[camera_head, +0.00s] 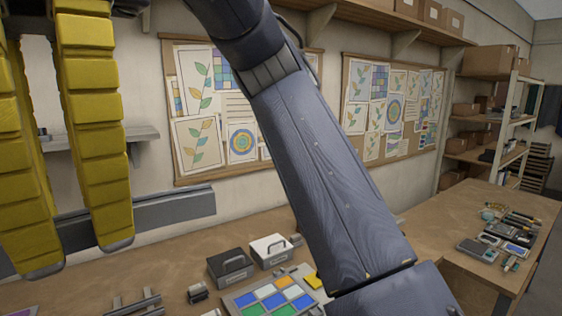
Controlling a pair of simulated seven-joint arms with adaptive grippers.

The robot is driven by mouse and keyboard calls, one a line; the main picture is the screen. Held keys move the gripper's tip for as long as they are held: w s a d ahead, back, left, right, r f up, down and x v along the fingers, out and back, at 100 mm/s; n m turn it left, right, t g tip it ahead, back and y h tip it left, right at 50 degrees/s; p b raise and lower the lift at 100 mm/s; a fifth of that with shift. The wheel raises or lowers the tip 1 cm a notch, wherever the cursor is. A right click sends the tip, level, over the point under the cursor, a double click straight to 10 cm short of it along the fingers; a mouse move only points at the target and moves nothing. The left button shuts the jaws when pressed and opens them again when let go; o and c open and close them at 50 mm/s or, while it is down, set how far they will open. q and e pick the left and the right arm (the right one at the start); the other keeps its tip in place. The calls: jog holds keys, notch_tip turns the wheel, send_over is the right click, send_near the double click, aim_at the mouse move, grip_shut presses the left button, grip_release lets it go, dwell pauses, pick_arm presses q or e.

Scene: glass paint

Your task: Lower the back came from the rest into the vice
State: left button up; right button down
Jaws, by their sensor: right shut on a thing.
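My right gripper (78,256) is large and close at the left edge, its yellow padded fingers pointing down. A long flat grey bar (165,211), apparently the back came, runs across between the fingers, and the gripper is shut on it. The bar slopes slightly up to the right and seems to be above the table. A small grey metal fixture with upright posts (138,303) is cut off at the bottom edge; I cannot tell whether it is the rest or the vice. My left gripper is out of view.
My right arm crosses the middle and hides part of the bench. On the bench (160,262) are a black box (230,267), a white box (271,250) and a coloured glass panel (270,297). A side table (452,216) at right holds tools. Pinboards and a shelf line the wall.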

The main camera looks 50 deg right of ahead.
jog(key=w+a+f+m, duration=0.1)
jog(key=w+f, duration=0.8)
jog(key=w, duration=0.4)
jog(key=w+a+f+m, duration=0.1)
jog(key=w+a+f, duration=0.1)
jog(key=w+f, duration=0.9)
jog(key=w+d+f, duration=0.3)
jog(key=w+f, duration=0.1)
jog(key=f, duration=0.4)
jog(key=w+d+f, duration=0.4)
jog(key=f, duration=0.5)
jog(key=w+d+f, duration=0.4)
jog(key=f, duration=0.4)
jog(key=shift+w+d+f, duration=0.25)
jog(key=shift+w+f, duration=0.15)
jog(key=shift+d+f, duration=0.15)
jog(key=shift+f, duration=1.4)
jog(key=shift+f, duration=1.25)
jog(key=shift+f, duration=0.3)
jog(key=c, duration=1.4)
grip_release()
